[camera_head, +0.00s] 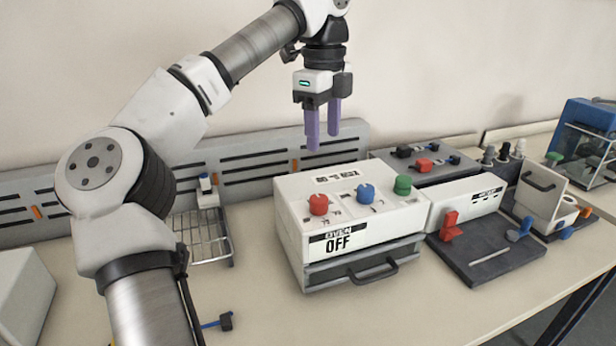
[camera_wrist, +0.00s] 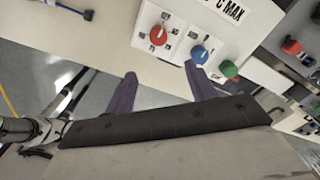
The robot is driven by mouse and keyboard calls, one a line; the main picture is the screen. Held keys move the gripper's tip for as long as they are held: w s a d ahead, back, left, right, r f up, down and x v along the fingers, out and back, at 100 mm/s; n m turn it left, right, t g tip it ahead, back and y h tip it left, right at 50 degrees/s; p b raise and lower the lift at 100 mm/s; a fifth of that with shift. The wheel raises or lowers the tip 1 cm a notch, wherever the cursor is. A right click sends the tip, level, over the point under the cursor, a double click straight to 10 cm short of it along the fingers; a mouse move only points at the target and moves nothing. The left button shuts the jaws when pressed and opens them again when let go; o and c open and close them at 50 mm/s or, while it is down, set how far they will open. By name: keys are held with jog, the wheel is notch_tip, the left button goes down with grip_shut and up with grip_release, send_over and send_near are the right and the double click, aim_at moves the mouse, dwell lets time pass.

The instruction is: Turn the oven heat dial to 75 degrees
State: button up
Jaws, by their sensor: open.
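The oven (camera_head: 292,244) is a white box on the bench with a label reading OVEN OFF and a drawer-like front with a dark handle. Its top carries a red dial (camera_head: 318,204), a blue dial (camera_head: 365,193) and a green knob (camera_head: 402,185). The wrist view also shows the red dial (camera_wrist: 158,36), the blue dial (camera_wrist: 199,55) and the green knob (camera_wrist: 228,69). I cannot tell which one is the heat dial, and their settings are too small to read. My gripper (camera_head: 323,140) is open and empty, with purple fingers pointing down above the oven's back edge, apart from the dials.
A wire rack (camera_head: 203,236) lies left of the oven. A dark tray (camera_head: 484,258) with a red clamp-like part stands to its right. A grey slotted rail (camera_head: 270,150) runs along the wall behind. The bench front left of the oven is mostly clear.

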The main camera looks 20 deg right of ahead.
aim_at(319, 198)
jog(key=f, duration=0.9)
jog(key=f+p, duration=0.1)
jog(key=f, duration=0.3)
jog(key=shift+w+a+f, duration=0.15)
jog(key=shift+w+f, duration=0.15)
jog(key=c, duration=1)
